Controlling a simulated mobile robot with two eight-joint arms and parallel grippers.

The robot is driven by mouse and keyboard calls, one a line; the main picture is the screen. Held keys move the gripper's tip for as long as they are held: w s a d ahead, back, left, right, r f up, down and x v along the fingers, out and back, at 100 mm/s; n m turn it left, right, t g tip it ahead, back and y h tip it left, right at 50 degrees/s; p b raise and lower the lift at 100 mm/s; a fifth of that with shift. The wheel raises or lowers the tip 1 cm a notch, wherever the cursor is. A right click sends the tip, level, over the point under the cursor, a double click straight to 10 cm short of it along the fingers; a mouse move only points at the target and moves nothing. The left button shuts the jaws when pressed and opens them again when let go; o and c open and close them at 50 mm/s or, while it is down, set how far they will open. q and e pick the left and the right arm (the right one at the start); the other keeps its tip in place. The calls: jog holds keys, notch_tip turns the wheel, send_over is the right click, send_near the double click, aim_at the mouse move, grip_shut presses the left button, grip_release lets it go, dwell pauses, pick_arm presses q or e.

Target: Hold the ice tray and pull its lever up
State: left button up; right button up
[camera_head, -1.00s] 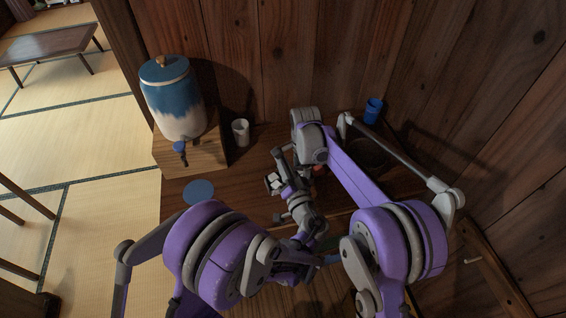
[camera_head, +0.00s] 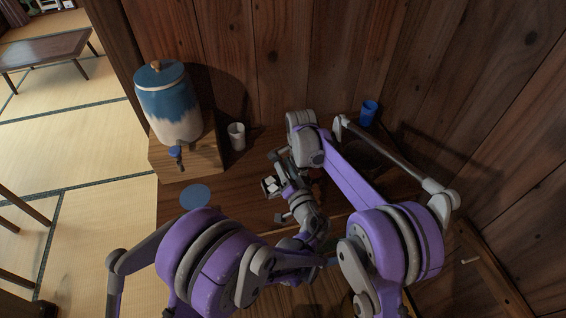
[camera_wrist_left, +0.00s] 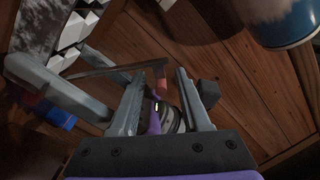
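The ice tray (camera_wrist_left: 75,30) shows at the upper left in the left wrist view, with white cubes in it. In the head view its white cubes (camera_head: 270,185) show above the dark wooden surface, partly hidden by my arms. A thin grey lever (camera_wrist_left: 105,71) runs from the tray toward a reddish end piece (camera_wrist_left: 160,80). My left gripper (camera_wrist_left: 157,88) is open, its fingers apart on either side of that end piece; I cannot tell whether they touch it. My right gripper (camera_head: 287,163) is near the tray, and its fingers are hidden or too small to read.
A blue and white dispenser (camera_head: 168,105) stands on a wooden box (camera_head: 190,158) at the left. A white cup (camera_head: 237,136) is beside it and a blue cup (camera_head: 369,112) is at the back right. A blue disc (camera_head: 195,196) lies at the left. Wooden walls close off the back and right.

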pick_arm(q)
jog(key=v, duration=1.2)
pick_arm(e)
jog(key=o, duration=1.6)
jog(key=shift+c, duration=0.2)
